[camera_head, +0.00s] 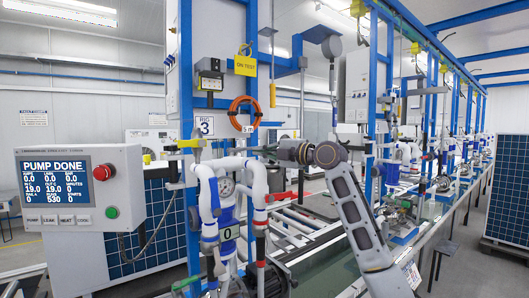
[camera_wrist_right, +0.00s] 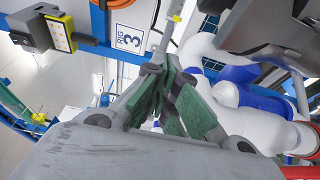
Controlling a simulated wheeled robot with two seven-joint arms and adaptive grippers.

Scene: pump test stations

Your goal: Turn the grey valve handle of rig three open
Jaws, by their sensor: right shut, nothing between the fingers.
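The RIG 3 sign (camera_head: 204,126) hangs on the blue frame and also shows in the wrist view (camera_wrist_right: 128,38). Just below it in the head view is a small lever with a yellow-green part (camera_head: 190,143), by the top of the white pipework (camera_head: 232,163). In the wrist view a slim grey bar with a yellow end (camera_wrist_right: 178,16) stands beyond my fingers; I cannot tell for sure that it is the grey valve handle. My right gripper (camera_head: 250,150) reaches in from the right, above the white pipes, pointing left. Its green-padded fingers (camera_wrist_right: 165,85) are shut and empty. My left gripper is out of view.
A control panel (camera_head: 82,215) reading PUMP DONE stands at the left. A yellow ON TEST tag (camera_head: 245,65) and a coiled orange hose (camera_head: 243,113) hang above.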

